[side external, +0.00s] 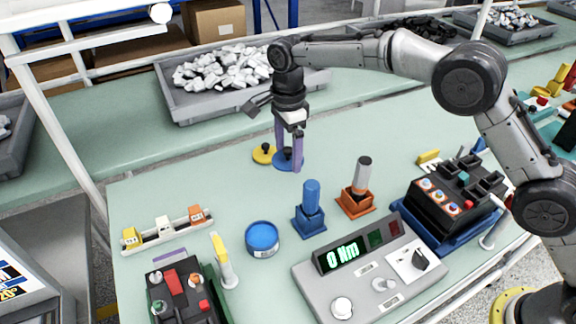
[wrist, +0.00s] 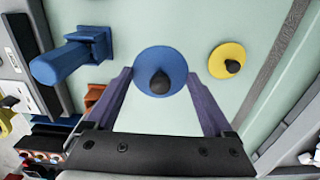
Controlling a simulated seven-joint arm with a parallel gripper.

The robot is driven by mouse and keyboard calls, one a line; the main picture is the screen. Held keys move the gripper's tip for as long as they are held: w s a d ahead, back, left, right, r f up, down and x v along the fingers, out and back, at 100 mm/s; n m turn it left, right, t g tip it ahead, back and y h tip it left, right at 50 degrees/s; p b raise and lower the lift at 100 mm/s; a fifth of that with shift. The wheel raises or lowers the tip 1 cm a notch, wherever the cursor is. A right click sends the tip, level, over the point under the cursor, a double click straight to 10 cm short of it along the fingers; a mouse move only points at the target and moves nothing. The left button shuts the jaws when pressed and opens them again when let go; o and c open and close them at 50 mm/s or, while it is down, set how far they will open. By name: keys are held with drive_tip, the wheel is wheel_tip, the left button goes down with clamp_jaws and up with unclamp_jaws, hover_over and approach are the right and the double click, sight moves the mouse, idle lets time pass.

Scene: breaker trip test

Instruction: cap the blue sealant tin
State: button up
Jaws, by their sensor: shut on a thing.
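The blue lid (side external: 282,164) is a round disc with a dark knob, at the back middle of the bench in the side view. My gripper (side external: 289,161) points down over it and is shut on it. In the wrist view the lid (wrist: 145,65) sits between my two purple fingers, which are at opposite sides of its rim. I cannot tell whether the lid touches the bench or is slightly raised. The blue sealant tin (side external: 262,237) stands nearer the front, left of centre, with its round blue top facing up and no lid on it. The tin does not show in the wrist view.
A yellow lid (side external: 263,154) with a dark knob lies close beside the blue one. A blue-handled tool (side external: 310,205) and an orange-based one (side external: 357,190) stand right of the tin. A grey meter console (side external: 350,270) is in front. Bench left of the lids is clear.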

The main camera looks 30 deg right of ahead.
drive_tip(key=shift+r, duration=0.8)
drive_tip(key=shift+s+f+m, duration=0.1)
drive_tip(key=shift+f+m, duration=0.05)
drive_tip(key=shift+m, duration=0.35)
drive_tip(key=s+a+r+n, duration=0.1)
drive_tip(key=s+a, duration=1.1)
drive_tip(key=shift+w+f, duration=0.1)
drive_tip(key=shift+f, duration=2.9)
drive_tip(key=shift+f, duration=0.15)
drive_tip(key=o, duration=1.1)
drive_tip(key=shift+c, duration=0.2)
wheel_tip(320, 180, up, 7)
